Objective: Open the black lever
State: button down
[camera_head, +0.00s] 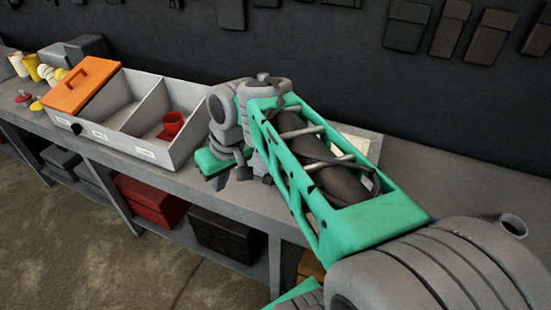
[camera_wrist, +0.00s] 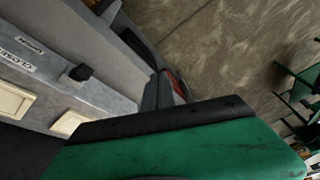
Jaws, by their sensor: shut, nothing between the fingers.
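The black lever (camera_head: 76,128) is a small dark knob on the front wall of a white-grey bin box (camera_head: 150,145), below its orange lidded left section. In the wrist view the black lever (camera_wrist: 80,72) sticks out from a pale panel, beside a label reading roughly "CLOSE". My gripper (camera_head: 230,176) is at the right end of the box, well to the right of the lever and apart from it. It is shut and empty. In the wrist view a green part of my gripper with a black edge fills the bottom.
The orange lid (camera_head: 82,86) has a handle and lies sloped over the box's left section. A red cup (camera_head: 172,125) sits in the right section. Yellow and white containers (camera_head: 32,66) stand far left. Red (camera_head: 150,200) and black bins lie under the bench. The floor in front is clear.

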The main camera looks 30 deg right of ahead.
jog(key=w+d+r+n+y+p, duration=0.2)
jog(key=w+d+r, duration=0.35)
jog(key=d, duration=0.25)
jog(key=s+d+n+g+p, duration=0.1)
jog(key=d+n+p, duration=0.1)
jog(key=d, duration=1.3)
jog(key=shift+s+d+f+n+g+y+p, duration=0.15)
jog(key=shift+s+d+n+g+y+p, duration=0.2)
jog(key=shift+n, duration=0.35)
